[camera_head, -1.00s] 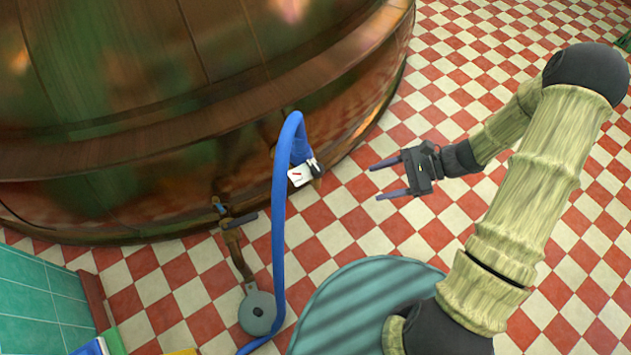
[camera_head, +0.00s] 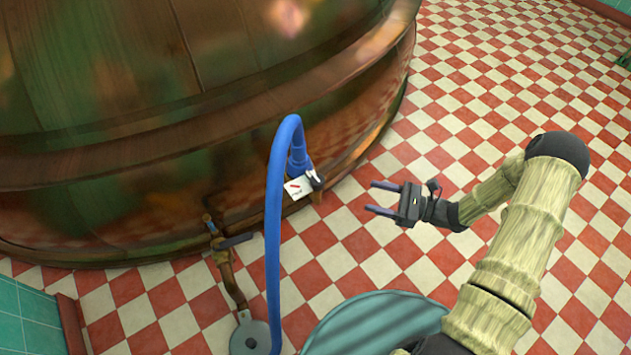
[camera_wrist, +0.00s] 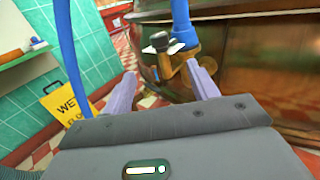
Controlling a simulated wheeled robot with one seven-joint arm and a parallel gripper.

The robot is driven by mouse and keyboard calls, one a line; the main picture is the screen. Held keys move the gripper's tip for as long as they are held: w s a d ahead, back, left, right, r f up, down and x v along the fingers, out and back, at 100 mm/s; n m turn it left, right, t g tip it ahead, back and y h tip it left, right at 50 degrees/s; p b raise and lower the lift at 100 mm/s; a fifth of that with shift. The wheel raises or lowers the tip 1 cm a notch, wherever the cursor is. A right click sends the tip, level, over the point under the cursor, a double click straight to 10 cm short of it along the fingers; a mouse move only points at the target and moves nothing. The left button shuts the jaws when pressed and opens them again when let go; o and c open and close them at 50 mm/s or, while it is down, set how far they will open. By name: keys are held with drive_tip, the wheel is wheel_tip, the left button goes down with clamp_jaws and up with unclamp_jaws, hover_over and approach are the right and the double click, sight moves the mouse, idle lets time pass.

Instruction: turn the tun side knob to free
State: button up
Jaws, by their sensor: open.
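The large copper tun (camera_head: 110,120) fills the left and top of the head view. On its lower side, a black knob (camera_head: 316,180) sits beside a white tag (camera_head: 298,187) with a red mark, at the end of a blue hose (camera_head: 275,200). In the wrist view the black knob (camera_wrist: 160,42) shows ahead, above a brass fitting. My gripper (camera_head: 371,197) is open and empty, to the right of the knob and apart from it. In the wrist view the knob lies beyond and between the fingertips (camera_wrist: 162,74). The tag's reading is too small to tell.
A second brass tap (camera_head: 222,243) with a dark lever and a pipe stands left of the hose. A yellow wet-floor sign (camera_wrist: 68,102) stands by the green tiled wall (camera_wrist: 90,45). The blue hose hangs in a tall loop near the knob. Checkered floor (camera_head: 480,110) is clear at right.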

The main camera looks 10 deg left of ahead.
sight(317, 182)
drive_tip(key=a+b, duration=0.1)
drive_tip(key=a, duration=0.4)
drive_tip(key=a+b, duration=0.1)
drive_tip(key=a, duration=0.5)
drive_tip(key=a+b, duration=0.1)
drive_tip(key=a, duration=0.5)
drive_tip(key=shift+w, duration=0.35)
